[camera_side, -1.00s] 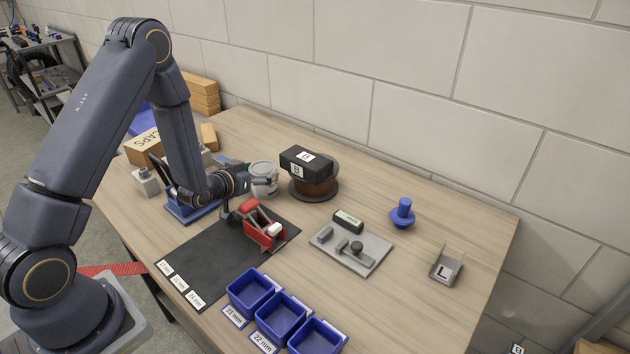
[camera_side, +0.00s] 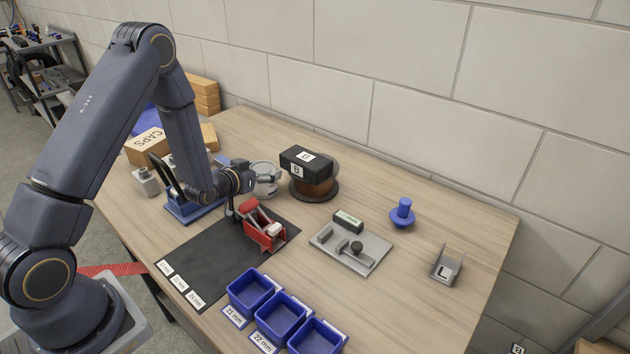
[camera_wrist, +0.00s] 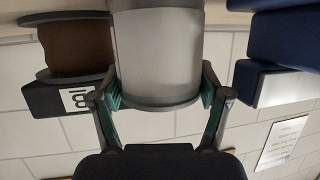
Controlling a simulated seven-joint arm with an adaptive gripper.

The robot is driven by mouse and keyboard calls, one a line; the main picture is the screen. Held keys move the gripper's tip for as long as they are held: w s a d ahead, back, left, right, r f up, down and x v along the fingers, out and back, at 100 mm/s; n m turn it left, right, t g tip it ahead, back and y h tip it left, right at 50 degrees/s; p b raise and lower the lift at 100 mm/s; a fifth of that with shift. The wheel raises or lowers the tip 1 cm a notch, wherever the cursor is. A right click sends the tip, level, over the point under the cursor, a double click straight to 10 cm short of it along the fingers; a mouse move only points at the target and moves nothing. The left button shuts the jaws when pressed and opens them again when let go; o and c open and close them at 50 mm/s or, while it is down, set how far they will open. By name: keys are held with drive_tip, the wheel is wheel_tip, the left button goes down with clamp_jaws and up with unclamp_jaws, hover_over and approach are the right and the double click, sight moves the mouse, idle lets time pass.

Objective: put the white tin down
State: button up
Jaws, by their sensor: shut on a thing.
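The white tin (camera_side: 267,181) is at the back of the wooden table in the side view, left of the dark spool. My gripper (camera_side: 251,179) reaches it from the left and is shut on it. In the wrist view the tin (camera_wrist: 158,50) fills the space between my two fingers (camera_wrist: 160,92), with a teal pad against each side. The tin looks upright and is at or very near the table top. I cannot tell whether its base touches the wood.
A spool (camera_side: 315,190) with a black box (camera_side: 306,160) on top stands close to the right of the tin. A red dispenser (camera_side: 263,228) on a black mat (camera_side: 205,262) is in front. The table between the spool and the blue knob (camera_side: 402,212) is clear.

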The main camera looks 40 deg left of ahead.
sight(263, 168)
wheel_tip(263, 168, up, 21)
drive_tip(key=w+d+m+h, duration=0.2)
drive_tip(key=w+m+h, duration=0.1)
drive_tip(key=h, duration=0.1)
drive_tip(key=s+a+f+m+h, duration=0.1)
drive_tip(key=s+a+f, duration=0.25)
drive_tip(key=a, duration=0.35)
drive_tip(key=s+a+f+m+h, duration=0.1)
drive_tip(key=s+a+f, duration=0.1)
drive_tip(key=a+f, duration=0.3)
drive_tip(key=shift+n+y, duration=0.3)
drive_tip(key=shift+y, duration=0.1)
drive_tip(key=shift+w+a+f, duration=1.2)
drive_tip(key=shift+w+f, duration=0.8)
drive_tip(key=shift+w, duration=0.1)
drive_tip(key=shift+w+a+f, duration=1.15)
drive_tip(key=shift+w+f, duration=0.9)
drive_tip(key=shift+w, duration=0.05)
drive_tip(key=shift+w+a+f, duration=1.2)
drive_tip(key=shift+w+f, duration=0.8)
drive_tip(key=shift+w, duration=0.1)
drive_tip(key=shift+f, duration=0.1)
